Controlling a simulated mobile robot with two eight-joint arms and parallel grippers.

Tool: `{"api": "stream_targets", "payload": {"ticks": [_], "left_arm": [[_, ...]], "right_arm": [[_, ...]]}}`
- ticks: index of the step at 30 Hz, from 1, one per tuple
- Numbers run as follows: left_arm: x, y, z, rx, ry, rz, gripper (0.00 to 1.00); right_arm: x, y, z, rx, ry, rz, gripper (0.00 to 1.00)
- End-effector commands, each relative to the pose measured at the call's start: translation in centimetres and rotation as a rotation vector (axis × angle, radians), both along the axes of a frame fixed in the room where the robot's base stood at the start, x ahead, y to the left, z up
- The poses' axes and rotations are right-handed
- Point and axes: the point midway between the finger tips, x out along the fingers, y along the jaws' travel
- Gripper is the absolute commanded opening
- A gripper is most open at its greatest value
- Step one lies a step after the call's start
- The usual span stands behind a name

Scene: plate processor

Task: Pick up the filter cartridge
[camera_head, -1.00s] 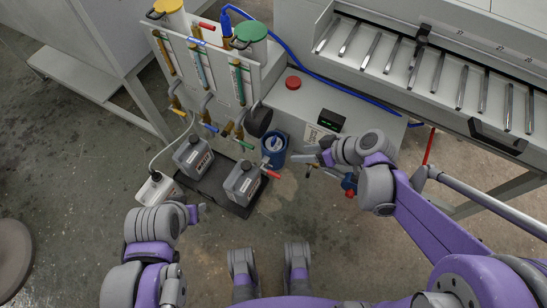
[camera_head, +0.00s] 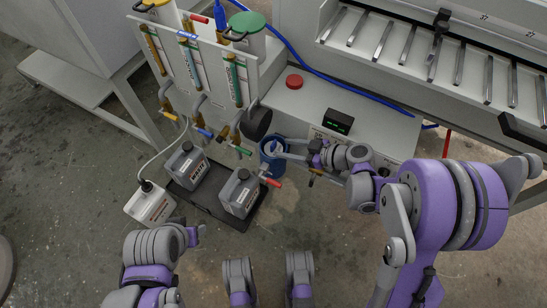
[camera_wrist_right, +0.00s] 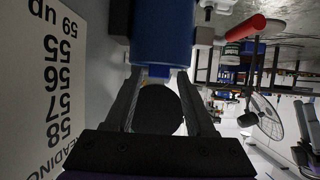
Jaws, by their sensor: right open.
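The filter cartridge appears to be the blue cylinder (camera_head: 268,166) on the front of the white machine, with a pale part showing at its top. In the right wrist view the blue cylinder (camera_wrist_right: 163,38) fills the upper middle. My right gripper (camera_head: 287,148) is open, its fingertips beside the cylinder's top in the head view. In the wrist view the fingers (camera_wrist_right: 158,78) stand apart on either side of the cylinder's end, with a dark round shape beyond; contact cannot be told. My left gripper (camera_head: 197,236) is low at the left, its fingers unclear.
Two grey jugs (camera_head: 240,195) stand on a dark tray (camera_head: 205,206) left of the cylinder. A red-handled valve (camera_head: 271,182) sits close below it. Open floor lies in front.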

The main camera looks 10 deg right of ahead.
Motion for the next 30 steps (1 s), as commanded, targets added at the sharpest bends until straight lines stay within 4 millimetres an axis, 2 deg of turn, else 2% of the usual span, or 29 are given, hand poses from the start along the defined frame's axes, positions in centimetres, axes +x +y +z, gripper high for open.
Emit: {"api": "stream_targets", "payload": {"ticks": [7,17,26,30], "left_arm": [[0.2,0.0,-1.3,0.000,0.003,0.000,0.50],[0.2,0.0,-1.4,0.000,0.004,0.000,0.50],[0.2,0.0,-1.4,0.000,0.004,0.000,0.50],[0.2,0.0,-1.4,0.000,0.004,0.000,0.50]], "right_arm": [[1.9,2.8,-1.6,0.000,0.000,0.003,0.55],[2.2,3.3,-1.8,0.001,0.001,0.000,0.53],[2.2,3.2,-1.8,0.000,0.000,0.000,0.00],[2.2,3.2,-1.8,0.000,0.000,0.000,0.00]]}}
